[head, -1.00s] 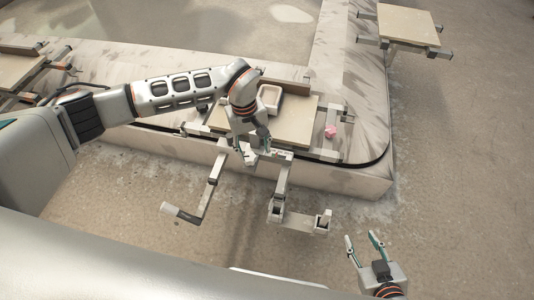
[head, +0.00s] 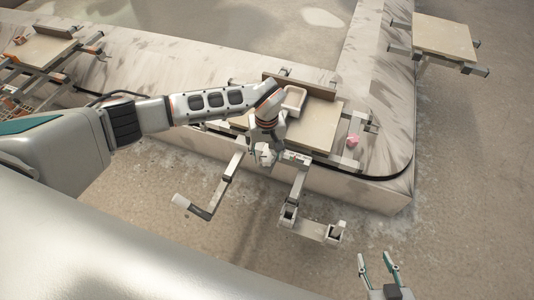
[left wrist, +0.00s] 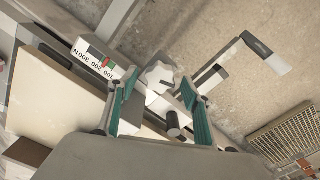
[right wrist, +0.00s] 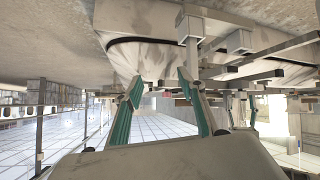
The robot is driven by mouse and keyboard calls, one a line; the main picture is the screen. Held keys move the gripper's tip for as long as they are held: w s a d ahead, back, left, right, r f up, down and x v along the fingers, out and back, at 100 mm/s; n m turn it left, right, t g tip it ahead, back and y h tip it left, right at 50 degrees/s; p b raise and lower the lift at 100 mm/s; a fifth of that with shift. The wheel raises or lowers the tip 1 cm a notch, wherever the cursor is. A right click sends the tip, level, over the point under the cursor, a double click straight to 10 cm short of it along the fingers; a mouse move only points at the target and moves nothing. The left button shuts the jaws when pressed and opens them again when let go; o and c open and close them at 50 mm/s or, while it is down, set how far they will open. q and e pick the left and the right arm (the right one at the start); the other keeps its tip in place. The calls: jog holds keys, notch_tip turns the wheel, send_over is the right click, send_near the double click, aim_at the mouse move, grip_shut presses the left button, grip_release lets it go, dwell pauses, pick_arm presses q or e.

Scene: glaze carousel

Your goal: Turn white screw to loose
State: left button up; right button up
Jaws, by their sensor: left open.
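The white screw is a pale star-shaped knob (left wrist: 160,76) in the left wrist view. It lies between the fingertips of my left gripper (left wrist: 158,84), whose green-padded fingers are apart. I cannot tell whether either finger touches the knob. In the head view my left gripper (head: 264,156) is at the front edge of the board's carrier and hides most of the knob. A scale strip (left wrist: 92,60) with numbers and green, red and black marks sits beside the knob. My right gripper (head: 377,265) is open and empty at the lower right; its fingers also show in the right wrist view (right wrist: 160,82).
A crank arm with a pale handle (head: 182,201) and a bracket (head: 312,229) project forward. Bare floor surrounds them.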

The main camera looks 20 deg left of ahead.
pick_arm(q)
jog(key=c, duration=1.1)
jog(key=shift+r, duration=0.1)
